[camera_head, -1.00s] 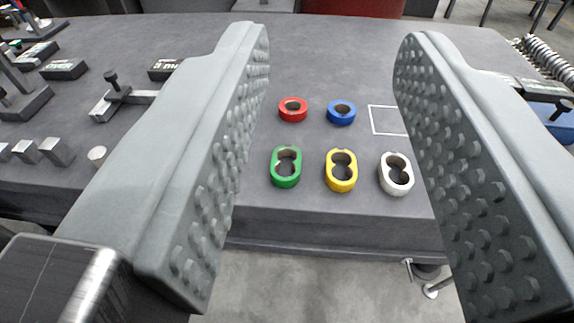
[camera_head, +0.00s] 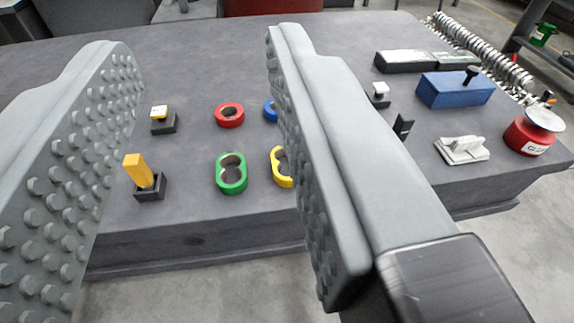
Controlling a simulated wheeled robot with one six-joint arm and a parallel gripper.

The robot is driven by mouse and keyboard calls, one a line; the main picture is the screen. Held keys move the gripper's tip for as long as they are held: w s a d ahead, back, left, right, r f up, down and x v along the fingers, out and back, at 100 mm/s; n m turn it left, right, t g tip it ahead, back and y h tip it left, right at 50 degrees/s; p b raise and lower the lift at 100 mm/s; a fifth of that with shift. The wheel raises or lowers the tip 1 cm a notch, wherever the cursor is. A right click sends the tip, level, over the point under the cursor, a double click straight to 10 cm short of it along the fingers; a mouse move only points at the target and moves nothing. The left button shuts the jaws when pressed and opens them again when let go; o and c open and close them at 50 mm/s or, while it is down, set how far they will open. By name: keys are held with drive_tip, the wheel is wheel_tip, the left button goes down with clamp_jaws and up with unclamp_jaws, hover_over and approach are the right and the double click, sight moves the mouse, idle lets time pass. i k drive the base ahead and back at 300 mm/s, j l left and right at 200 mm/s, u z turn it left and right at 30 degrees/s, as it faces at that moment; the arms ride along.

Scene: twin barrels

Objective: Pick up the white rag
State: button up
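A small white, folded-looking object (camera_head: 462,150), which appears to be the white rag, lies on the right part of the grey table, near its front edge. My gripper (camera_head: 198,45) is open and empty. Its two studded grey fingers stand wide apart over the left and middle of the picture. The white object is well to the right of both fingers, apart from them.
On the grey table (camera_head: 190,75), a red ring (camera_head: 229,115) and a green double ring (camera_head: 231,173) show between the fingers. The right finger partly hides a yellow ring (camera_head: 281,168). A blue box (camera_head: 455,89) and a red can (camera_head: 533,133) stand near the white object.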

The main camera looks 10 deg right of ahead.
sight(457, 151)
drive_tip(key=z, duration=1.25)
